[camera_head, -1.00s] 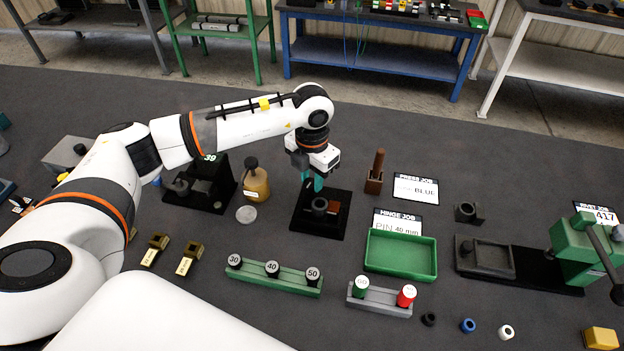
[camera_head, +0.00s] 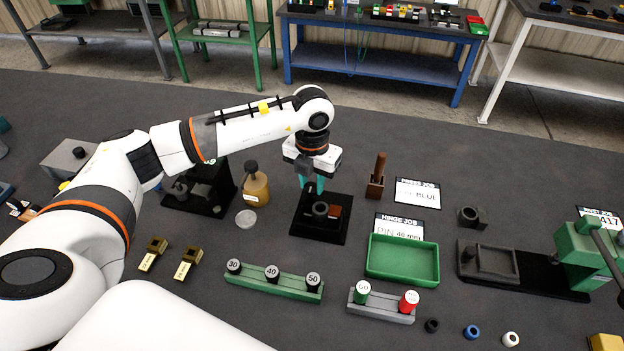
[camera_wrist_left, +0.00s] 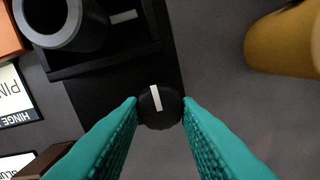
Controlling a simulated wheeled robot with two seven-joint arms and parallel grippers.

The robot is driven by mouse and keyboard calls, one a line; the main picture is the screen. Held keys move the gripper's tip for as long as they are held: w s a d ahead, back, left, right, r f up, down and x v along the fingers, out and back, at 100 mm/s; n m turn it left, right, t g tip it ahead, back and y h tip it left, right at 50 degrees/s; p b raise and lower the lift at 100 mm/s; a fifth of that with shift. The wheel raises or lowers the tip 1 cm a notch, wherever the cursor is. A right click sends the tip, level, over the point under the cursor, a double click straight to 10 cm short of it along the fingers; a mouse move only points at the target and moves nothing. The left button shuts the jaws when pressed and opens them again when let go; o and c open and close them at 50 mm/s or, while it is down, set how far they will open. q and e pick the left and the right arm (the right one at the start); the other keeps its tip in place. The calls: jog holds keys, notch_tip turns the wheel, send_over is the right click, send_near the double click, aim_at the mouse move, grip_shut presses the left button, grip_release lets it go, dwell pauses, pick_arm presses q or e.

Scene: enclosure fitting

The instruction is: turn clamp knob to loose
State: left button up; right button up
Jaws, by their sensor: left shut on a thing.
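The clamp knob is a round black knob (camera_wrist_left: 160,106) with a white pointer line, at the edge of a black fixture (camera_head: 322,236). The fixture also shows in the left wrist view (camera_wrist_left: 78,98). My left gripper (camera_head: 312,188) reaches down at the fixture's back edge. In the left wrist view its teal fingers (camera_wrist_left: 159,108) are shut on the knob, one on each side. The pointer line runs nearly up and down there, tilted slightly. The fingers hide the knob in the head view. My right gripper is not in view.
The fixture carries a dark ring-shaped holder (camera_head: 320,209) and an orange-brown block (camera_head: 335,212). An amber bottle (camera_head: 255,186) stands left of it, a wooden holder (camera_head: 375,187) right. A green tray (camera_head: 402,278) and a green pin rack (camera_head: 250,279) lie in front.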

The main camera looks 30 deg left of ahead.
aim_at(312, 185)
pick_arm(q)
jog(key=o, duration=0.7)
jog(key=shift+w+r, duration=0.15)
jog(key=shift+r, duration=0.05)
jog(key=shift+o, duration=1.4)
jog(key=shift+f, duration=0.1)
notch_tip(312, 185, up, 12)
jog(key=b, duration=0.2)
